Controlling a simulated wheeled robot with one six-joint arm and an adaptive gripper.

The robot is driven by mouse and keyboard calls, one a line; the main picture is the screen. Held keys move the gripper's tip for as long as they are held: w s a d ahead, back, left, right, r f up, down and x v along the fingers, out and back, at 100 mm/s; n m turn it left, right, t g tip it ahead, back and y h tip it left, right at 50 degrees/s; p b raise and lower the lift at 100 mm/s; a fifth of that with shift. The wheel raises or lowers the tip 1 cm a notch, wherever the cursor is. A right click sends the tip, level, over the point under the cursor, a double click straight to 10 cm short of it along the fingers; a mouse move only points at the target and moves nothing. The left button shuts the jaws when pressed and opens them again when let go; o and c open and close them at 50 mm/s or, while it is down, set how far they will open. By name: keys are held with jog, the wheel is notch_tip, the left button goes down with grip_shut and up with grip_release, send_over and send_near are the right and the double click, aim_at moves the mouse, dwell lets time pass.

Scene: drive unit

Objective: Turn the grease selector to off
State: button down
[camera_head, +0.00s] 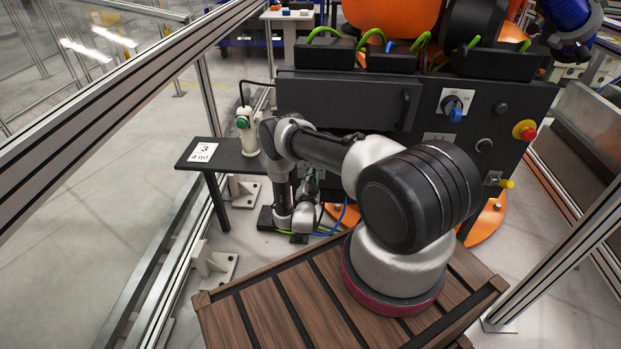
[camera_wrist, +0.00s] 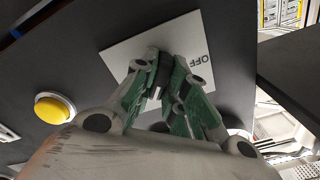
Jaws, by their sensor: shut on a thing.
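In the wrist view, a white plate (camera_wrist: 118,57) marked "OFF" is fixed to a dark panel. The letters (camera_wrist: 185,61) appear upside down near its upper right. My gripper (camera_wrist: 160,80) is over the middle of this plate, with its green-sided fingers close together, shut on the grease selector's knob. The fingers hide nearly all of the knob, so I cannot tell which way it points.
A yellow button (camera_wrist: 53,108) sits left of the plate in the wrist view. In the head view, the black cabinet (camera_head: 340,100) carries a blue selector (camera_head: 455,112) and a red emergency stop (camera_head: 525,131). A black side table (camera_head: 230,158) stands left. Metal rails enclose the area.

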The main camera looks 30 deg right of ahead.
jog(key=n, duration=2.3)
jog(key=shift+n, duration=0.4)
dwell(0.4)
jog(key=c, duration=1.4)
grip_release()
jog(key=shift+c, duration=0.2)
jog(key=v, duration=1.2)
